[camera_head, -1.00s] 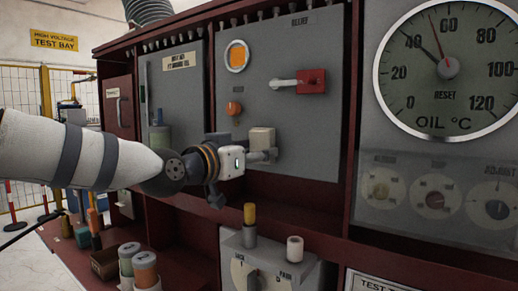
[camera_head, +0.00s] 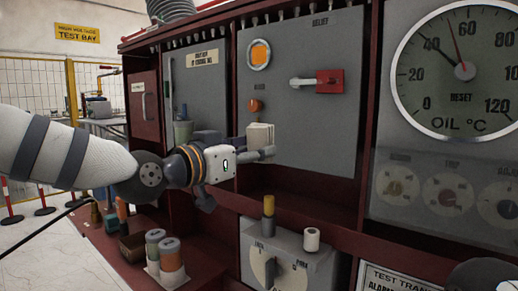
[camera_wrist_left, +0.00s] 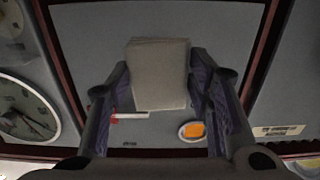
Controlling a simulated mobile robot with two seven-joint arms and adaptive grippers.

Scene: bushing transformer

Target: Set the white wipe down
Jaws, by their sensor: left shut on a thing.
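My left gripper (camera_head: 264,152) comes in from the left and is shut on the wipe, clear of the shelf below. In the left wrist view, the wipe (camera_wrist_left: 158,75) sits between the two dark fingers of the left gripper (camera_wrist_left: 160,80), with the grey panel behind it. My right gripper is not in view.
A grey control box (camera_head: 285,255) with a yellow-topped post (camera_head: 268,215) and a white roll (camera_head: 312,238) stands below. The oil gauge (camera_head: 455,68) is at upper right.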

